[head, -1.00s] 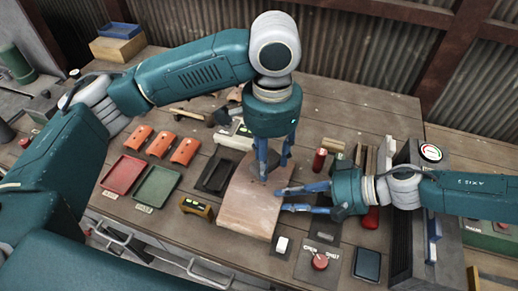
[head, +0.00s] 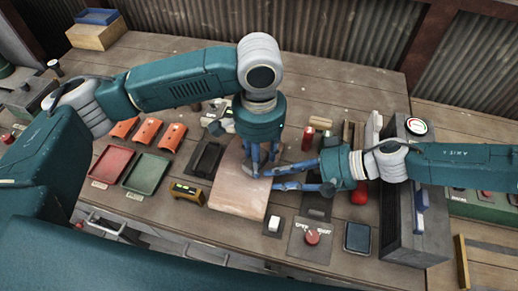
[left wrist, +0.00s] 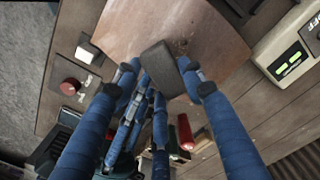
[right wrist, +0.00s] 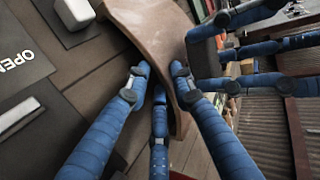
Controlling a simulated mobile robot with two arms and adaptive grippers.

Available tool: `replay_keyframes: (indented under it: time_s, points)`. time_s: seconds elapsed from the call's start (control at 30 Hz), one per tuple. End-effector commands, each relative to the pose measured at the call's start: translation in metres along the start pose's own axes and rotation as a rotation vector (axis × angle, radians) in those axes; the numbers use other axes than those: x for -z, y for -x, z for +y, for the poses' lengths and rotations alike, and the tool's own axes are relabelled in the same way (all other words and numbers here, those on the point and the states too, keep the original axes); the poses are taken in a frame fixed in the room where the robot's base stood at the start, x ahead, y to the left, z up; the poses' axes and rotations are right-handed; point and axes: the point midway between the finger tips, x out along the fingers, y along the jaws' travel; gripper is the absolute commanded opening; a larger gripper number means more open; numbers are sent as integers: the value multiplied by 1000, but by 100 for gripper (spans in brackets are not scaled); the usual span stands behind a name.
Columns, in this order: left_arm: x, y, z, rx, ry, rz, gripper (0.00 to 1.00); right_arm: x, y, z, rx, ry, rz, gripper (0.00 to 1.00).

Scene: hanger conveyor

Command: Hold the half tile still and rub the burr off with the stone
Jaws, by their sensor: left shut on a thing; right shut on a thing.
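The half tile (head: 236,192) is a pinkish-brown, curved piece lying on the bench; it fills the top of the left wrist view (left wrist: 135,25). My right gripper (head: 275,179) comes in from the right and is shut on the tile's edge, as the right wrist view (right wrist: 160,88) shows. My left gripper (head: 256,172) points down over the tile, shut on the dark grey stone (left wrist: 160,69). The stone is at the tile's edge close to the right fingers; I cannot tell whether they touch. A dark rough mark (left wrist: 181,44) shows on the tile beside the stone.
Orange tiles (head: 147,134), a red tray (head: 116,166) and a green tray (head: 147,172) are on the left. A black tray (head: 206,160) and a yellow-black device (head: 187,193) sit beside the tile. A switch panel (head: 311,238) is in front right. A grey machine (head: 402,215) stands right.

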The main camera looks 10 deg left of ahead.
Motion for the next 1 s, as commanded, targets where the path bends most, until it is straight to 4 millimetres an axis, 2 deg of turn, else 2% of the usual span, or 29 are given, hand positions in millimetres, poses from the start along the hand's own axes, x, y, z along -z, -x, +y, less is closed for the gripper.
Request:
replay_keyframes:
  time_s: [0.13,0.17,0.87,0.9,1.0]
  points:
    - [-2,-19,-4,1,4,-2,20,0,0,3,-3,-10,3,0]
    - [-2,-18,-8,2,5,0,16,0,0,3,-3,-10,3,0]
    - [-29,-18,-65,2,4,-2,16,0,0,2,-2,-9,2,0]
    - [-29,-17,-67,4,2,1,16,0,0,2,-2,-9,2,0]
    - [-24,-19,-54,-1,-2,-2,16,0,0,2,-2,-9,2,0]
